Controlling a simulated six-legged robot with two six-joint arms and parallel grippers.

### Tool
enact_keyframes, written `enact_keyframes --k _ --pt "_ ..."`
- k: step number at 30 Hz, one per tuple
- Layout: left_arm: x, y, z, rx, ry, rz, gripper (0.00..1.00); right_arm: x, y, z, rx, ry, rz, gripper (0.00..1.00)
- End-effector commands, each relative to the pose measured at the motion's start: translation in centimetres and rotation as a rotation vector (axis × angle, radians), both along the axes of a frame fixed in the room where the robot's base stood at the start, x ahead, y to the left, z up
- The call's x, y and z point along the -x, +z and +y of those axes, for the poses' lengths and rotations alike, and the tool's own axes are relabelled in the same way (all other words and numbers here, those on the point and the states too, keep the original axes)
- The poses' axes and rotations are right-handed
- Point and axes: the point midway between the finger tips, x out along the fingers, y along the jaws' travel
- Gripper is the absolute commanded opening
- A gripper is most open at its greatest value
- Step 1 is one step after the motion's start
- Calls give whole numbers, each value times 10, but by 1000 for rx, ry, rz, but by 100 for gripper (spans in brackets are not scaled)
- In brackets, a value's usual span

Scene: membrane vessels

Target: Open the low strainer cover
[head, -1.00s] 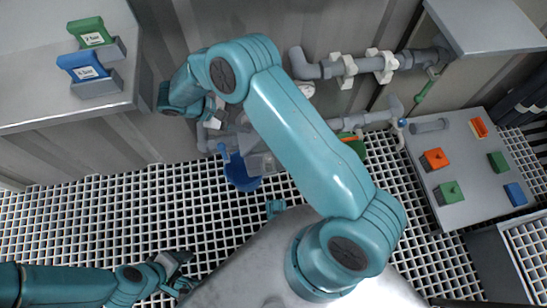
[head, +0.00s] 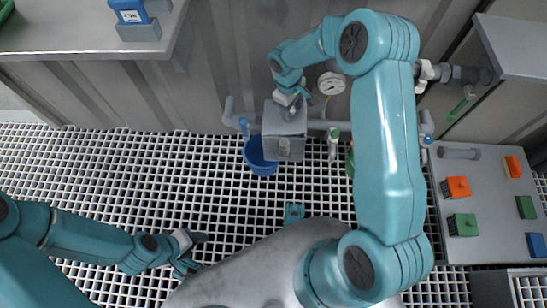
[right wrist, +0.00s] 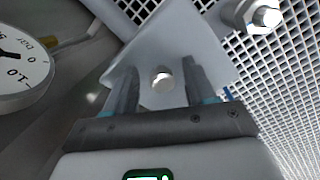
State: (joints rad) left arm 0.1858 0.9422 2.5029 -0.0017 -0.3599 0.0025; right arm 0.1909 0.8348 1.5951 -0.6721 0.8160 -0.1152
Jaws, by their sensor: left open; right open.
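The low strainer is a grey box-like housing (head: 284,148) on the pipe by the wall in the head view. My right gripper (head: 291,103) is at its top, pointing down. In the right wrist view, a light grey plate, seemingly the strainer cover (right wrist: 200,45), fills the middle. A small pale round knob (right wrist: 162,80) shows between the open fingers of my right gripper, with a gap to each side. Whether the fingertips touch the plate I cannot tell. My left gripper (head: 192,252) is open and empty over the grating at the lower left, away from the strainer.
A blue bucket (head: 257,160) stands on the grating below the strainer. A round gauge (head: 332,84) is beside the right arm and also shows in the right wrist view (right wrist: 20,68). A grey board with coloured blocks (head: 488,190) is at the right.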

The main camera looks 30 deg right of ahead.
Motion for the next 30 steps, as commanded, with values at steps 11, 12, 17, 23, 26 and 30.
enact_keyframes --k 11,12,17,23,26,30 --pt "0 24 0 0 0 -1 57 -1 50 -9 -117 -1 -76 55" --pt "0 28 0 0 0 -1 57 -2 59 -9 -117 1 -76 55" --pt "0 40 0 0 0 -1 57 0 94 -9 -117 0 -74 55" --pt "0 56 0 0 0 -1 57 1 138 -9 -117 0 -74 55" --pt "0 63 0 0 0 -1 57 2 159 -9 -115 0 -73 55" --pt "0 98 0 0 0 -1 57 16 155 23 -189 -26 -71 55"
